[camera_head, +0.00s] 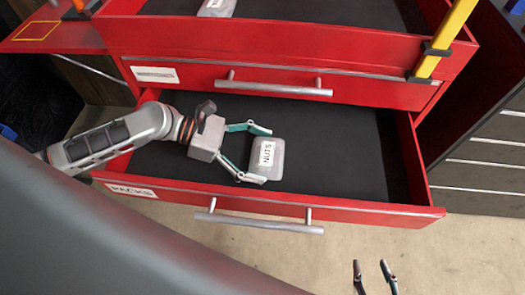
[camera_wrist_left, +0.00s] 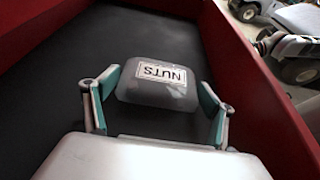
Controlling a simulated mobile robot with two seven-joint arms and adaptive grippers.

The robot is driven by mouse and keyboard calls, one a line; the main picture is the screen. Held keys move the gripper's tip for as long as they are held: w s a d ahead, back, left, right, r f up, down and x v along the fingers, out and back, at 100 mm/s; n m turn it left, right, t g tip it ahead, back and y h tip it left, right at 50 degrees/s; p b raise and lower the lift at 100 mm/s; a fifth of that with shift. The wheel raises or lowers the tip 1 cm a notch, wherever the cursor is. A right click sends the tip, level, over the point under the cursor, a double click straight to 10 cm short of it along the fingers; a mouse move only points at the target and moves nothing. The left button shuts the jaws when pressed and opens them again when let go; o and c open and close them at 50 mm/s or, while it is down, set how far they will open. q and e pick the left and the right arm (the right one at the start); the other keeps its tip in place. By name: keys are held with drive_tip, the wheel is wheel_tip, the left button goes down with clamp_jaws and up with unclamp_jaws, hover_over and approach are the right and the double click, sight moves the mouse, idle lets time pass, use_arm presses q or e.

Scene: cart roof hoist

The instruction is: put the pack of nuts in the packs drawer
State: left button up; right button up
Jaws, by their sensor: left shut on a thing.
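The pack of nuts (camera_head: 267,158) is a grey rounded block with a white NUTS label. My left gripper (camera_head: 256,154) is shut on it, with the teal fingertips on two opposite sides. In the left wrist view the pack (camera_wrist_left: 158,92) sits between the fingers (camera_wrist_left: 158,95). The packs drawer (camera_head: 340,190) is red with a black floor, pulled open, and labelled PACKS. The pack is over the drawer's inside; I cannot tell whether it touches the floor. My right gripper (camera_head: 374,270) shows at the bottom edge, fingers apart, with nothing visible between them.
Above is a closed red drawer (camera_head: 200,78) with a bar handle. The cart's top tray (camera_head: 290,35) holds a grey labelled item (camera_head: 216,8). A yellow post (camera_head: 440,45) stands at the right. The drawer floor right of the pack is clear.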

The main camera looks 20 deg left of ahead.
use_arm(q)
drive_tip(key=shift+r, duration=0.15)
drive_tip(key=o, duration=1.2)
drive_tip(key=shift+c, duration=0.2)
use_arm(e)
drive_tip(key=shift+w+d+r, duration=0.1)
drive_tip(key=shift+w+r, duration=0.3)
drive_tip(key=shift+w, duration=0.05)
use_arm(q)
drive_tip(key=p+v, duration=0.1)
drive_tip(key=v, duration=1)
drive_tip(key=shift+s+a, duration=0.15)
drive_tip(key=shift+a, duration=0.15)
drive_tip(key=shift+a+r, duration=0.1)
drive_tip(key=shift+a, duration=0.1)
use_arm(e)
drive_tip(key=shift+s+d+f, duration=0.2)
drive_tip(key=shift+s+d, duration=0.05)
drive_tip(key=shift+s, duration=0.05)
